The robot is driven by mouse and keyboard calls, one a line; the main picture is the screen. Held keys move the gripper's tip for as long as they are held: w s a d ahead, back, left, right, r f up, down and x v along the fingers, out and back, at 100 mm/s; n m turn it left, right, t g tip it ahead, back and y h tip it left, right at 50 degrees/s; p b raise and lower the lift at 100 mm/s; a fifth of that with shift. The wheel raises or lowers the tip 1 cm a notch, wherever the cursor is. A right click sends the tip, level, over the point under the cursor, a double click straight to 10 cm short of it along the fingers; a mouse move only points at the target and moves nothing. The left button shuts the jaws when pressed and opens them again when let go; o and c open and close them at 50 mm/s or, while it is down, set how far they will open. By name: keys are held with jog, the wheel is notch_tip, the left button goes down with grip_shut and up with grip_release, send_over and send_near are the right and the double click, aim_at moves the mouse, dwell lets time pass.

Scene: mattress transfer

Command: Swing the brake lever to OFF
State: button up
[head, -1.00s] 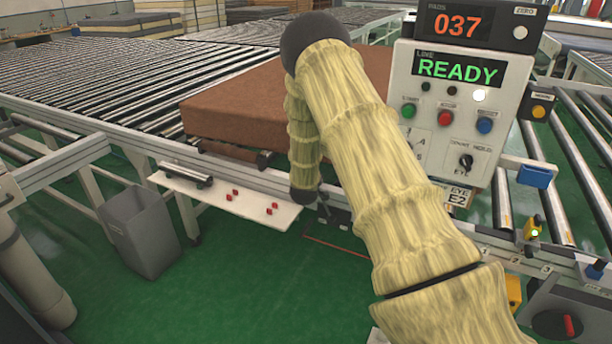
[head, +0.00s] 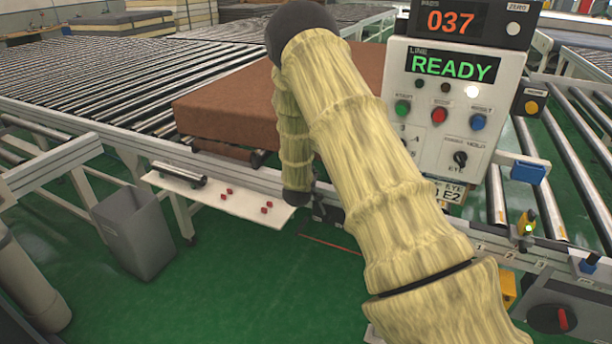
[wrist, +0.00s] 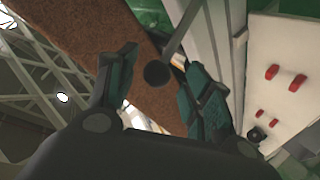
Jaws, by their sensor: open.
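A thin grey rod with a black ball knob (wrist: 157,74), which looks like the brake lever, shows in the wrist view. The knob sits between the fingers of my gripper (wrist: 160,68). The fingers are open on both sides of it, with a visible gap; I cannot tell whether either touches it. In the head view my arm hides the lever and most of my gripper, beside the conveyor's front rail. No OFF marking is readable.
A brown mattress (head: 225,108) lies on the roller conveyor (head: 90,85). A white shelf (head: 235,203) with small red pieces sticks out below it. A control console (head: 450,105) reads READY, right of my arm. A grey bin (head: 135,235) stands on the green floor at left.

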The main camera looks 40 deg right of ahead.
jog(key=v, duration=0.9)
jog(key=shift+s+a, duration=0.15)
jog(key=shift+a, duration=0.05)
jog(key=s+a+f+n+g+y, duration=0.1)
jog(key=s+a+f+g+y, duration=0.15)
jog(key=s+a+f, duration=0.85)
jog(key=s+a+f+g+y, duration=0.2)
jog(key=s+a+f+y, duration=0.2)
jog(key=s+a+f, duration=0.6)
jog(key=s+a+f+g+y, duration=0.1)
jog(key=s+a+f, duration=0.2)
jog(key=s, duration=0.5)
jog(key=s+a+f+g+y, duration=0.1)
jog(key=s+a+f+g, duration=0.1)
jog(key=s, duration=0.6)
jog(key=s+a+f+g+y, duration=0.1)
jog(key=s+a+f, duration=0.3)
jog(key=s, duration=0.4)
jog(key=shift+a+f+g, duration=0.2)
jog(key=shift+a+g, duration=0.35)
jog(key=shift+a, duration=0.2)
